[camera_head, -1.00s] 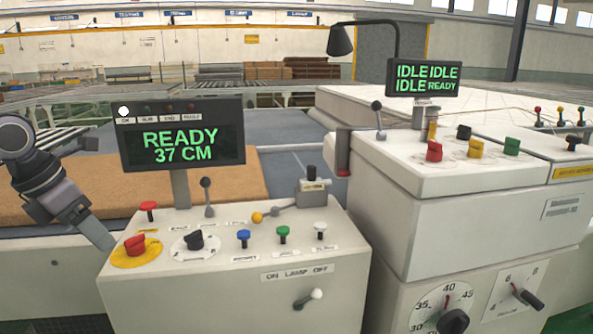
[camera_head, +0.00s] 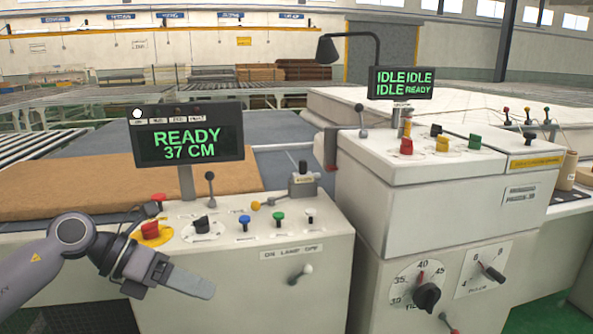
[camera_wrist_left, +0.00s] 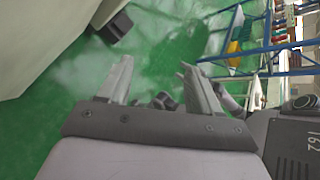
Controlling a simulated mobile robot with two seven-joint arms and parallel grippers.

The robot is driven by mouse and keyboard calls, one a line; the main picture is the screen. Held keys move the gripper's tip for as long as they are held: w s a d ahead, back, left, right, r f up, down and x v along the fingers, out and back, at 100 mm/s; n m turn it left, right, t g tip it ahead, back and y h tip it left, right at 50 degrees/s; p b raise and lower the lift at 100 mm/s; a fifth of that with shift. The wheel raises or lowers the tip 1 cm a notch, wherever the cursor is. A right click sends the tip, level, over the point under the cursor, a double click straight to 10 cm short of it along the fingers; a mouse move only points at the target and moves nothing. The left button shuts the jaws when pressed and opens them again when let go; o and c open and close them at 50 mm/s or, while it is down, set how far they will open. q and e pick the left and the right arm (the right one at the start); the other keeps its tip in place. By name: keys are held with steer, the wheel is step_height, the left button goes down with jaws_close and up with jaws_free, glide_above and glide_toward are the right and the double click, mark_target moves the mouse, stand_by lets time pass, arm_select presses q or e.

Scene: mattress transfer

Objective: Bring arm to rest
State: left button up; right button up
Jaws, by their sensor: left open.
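My left gripper (camera_head: 190,282) is in front of the near control console (camera_head: 312,248), at its lower left in the head view. Its arm comes in from the left edge, and the fingers point right and slightly down. In the left wrist view its two fingers (camera_wrist_left: 158,80) stand apart with nothing held between them, above green floor. The console has a red knob on a yellow disc (camera_head: 151,232), a black dial, several coloured buttons and levers. Its display (camera_head: 190,145) reads READY 37 CM. My right gripper does not show in the head view.
A second, taller machine (camera_head: 430,190) stands to the right, with a display (camera_head: 400,83) reading IDLE and READY and dials on its front. A brown mattress slab (camera_head: 60,183) lies behind the near console. In the left wrist view a blue rack (camera_wrist_left: 262,48) stands over green floor.

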arm_select(q)
steer(key=s+d+n+t+h+p, duration=0.2)
steer(key=s+d+n+t+h, duration=0.2)
steer(key=d+n+h, duration=0.45)
steer(key=s+a+f+n+t+y+p, duration=0.2)
steer(key=s+a+f+n+t+y, duration=0.25)
steer(key=f+n+y, duration=0.7)
steer(key=s+a+f+n+t+y+p, duration=0.1)
steer(key=s+a+f+n+t+y, duration=0.35)
steer(key=n, duration=1.15)
steer(key=s+a+f+n+g+y, duration=0.1)
steer(key=s+f+n+g, duration=0.3)
steer(key=s+f, duration=0.4)
steer(key=shift+a+f+n+g+p, duration=0.3)
steer(key=shift+a+f+p, duration=0.15)
steer(key=shift+a, duration=0.3)
